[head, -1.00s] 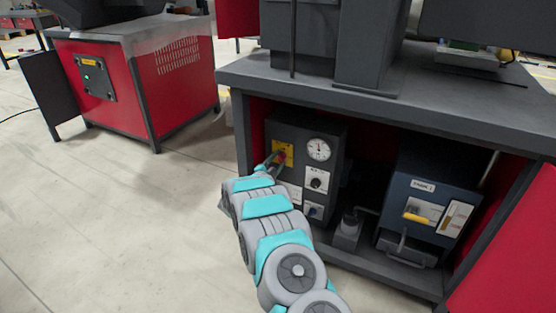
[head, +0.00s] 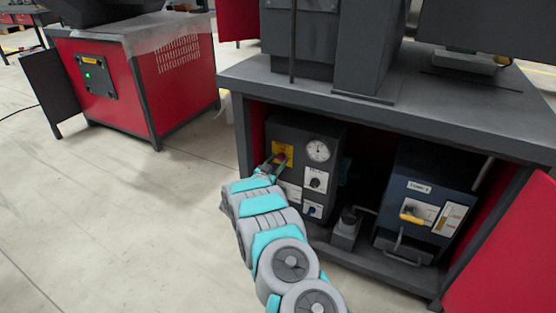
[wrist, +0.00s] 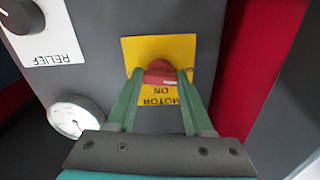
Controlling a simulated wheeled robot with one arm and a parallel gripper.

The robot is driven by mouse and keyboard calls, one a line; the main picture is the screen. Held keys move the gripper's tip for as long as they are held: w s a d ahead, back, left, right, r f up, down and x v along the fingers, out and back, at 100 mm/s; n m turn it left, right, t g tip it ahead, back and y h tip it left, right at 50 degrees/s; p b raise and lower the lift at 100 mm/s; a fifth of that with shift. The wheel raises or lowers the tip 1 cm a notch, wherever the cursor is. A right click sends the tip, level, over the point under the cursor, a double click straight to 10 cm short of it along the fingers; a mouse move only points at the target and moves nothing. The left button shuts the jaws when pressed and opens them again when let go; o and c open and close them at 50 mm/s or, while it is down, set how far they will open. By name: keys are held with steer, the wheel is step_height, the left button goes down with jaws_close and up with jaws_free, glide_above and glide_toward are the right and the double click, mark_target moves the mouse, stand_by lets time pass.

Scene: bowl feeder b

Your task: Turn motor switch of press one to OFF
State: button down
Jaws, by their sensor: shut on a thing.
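The motor switch (wrist: 159,75) is a red knob on a yellow plate (wrist: 184,50) on the front of a dark grey control box (head: 328,134). In the wrist view the picture is upside down, and the plate reads "MOTOR" and "ON". My gripper (wrist: 158,84) has its two green fingers on either side of the red knob and is shut on it. In the head view my gripper (head: 272,163) reaches the yellow plate at the box's upper left, and the fingers partly hide the knob.
A gauge (head: 318,150) and other knobs (head: 316,182) sit right of the switch. A dark blue unit (head: 425,200) stands on the same shelf to the right. Red cabinet walls flank the opening, under a dark tabletop (head: 440,95). Open floor (head: 120,220) lies left.

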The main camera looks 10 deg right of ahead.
steer(key=shift+n, duration=0.7)
steer(key=shift+c, duration=1.4)
jaws_free()
steer(key=shift+s+a, duration=0.1)
steer(key=v, duration=0.7)
steer(key=shift+s, duration=0.2)
steer(key=shift+a, duration=0.15)
